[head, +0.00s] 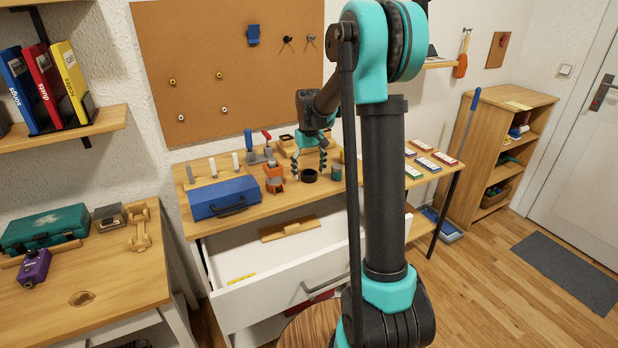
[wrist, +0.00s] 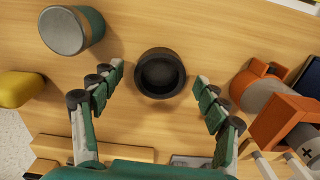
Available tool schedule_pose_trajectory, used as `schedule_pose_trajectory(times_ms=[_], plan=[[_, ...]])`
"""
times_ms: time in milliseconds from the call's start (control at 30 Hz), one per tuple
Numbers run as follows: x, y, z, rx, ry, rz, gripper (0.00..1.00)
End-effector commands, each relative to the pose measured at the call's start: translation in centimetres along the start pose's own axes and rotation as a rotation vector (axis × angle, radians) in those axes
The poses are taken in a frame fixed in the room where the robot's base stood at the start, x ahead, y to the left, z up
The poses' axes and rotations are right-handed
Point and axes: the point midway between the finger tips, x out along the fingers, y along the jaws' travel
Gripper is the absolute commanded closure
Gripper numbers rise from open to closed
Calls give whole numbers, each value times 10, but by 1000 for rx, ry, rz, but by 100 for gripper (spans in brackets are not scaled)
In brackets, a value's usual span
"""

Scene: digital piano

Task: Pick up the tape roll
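The tape roll (head: 309,176) is a small black ring lying flat on the wooden worktop (head: 258,212). In the wrist view the tape roll (wrist: 160,90) lies in the upper middle, with its dark hollow facing the camera. My gripper (head: 309,168) points down over it, with green fingers spread. In the wrist view my gripper (wrist: 158,79) is open, one finger on the left of the roll and one on the right. A gap shows between the roll and each finger. Nothing is held.
A teal-grey cylinder (wrist: 66,31) stands left of the roll in the wrist view. Orange tools (wrist: 290,121) lie to its right. A blue toolbox (head: 224,197) is on the worktop's left part. An open white drawer (head: 285,268) juts out below.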

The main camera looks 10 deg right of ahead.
Motion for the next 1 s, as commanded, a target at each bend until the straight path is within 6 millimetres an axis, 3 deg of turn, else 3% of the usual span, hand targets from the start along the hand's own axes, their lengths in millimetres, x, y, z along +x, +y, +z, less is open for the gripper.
schedule_pose_trajectory(times_ms=[67,400,767,1000], plan=[[0,0,0,0,0,0,37],[0,0,0,0,0,0,78],[-5,0,0,0,0,0,79],[-37,0,0,0,0,0,79]])
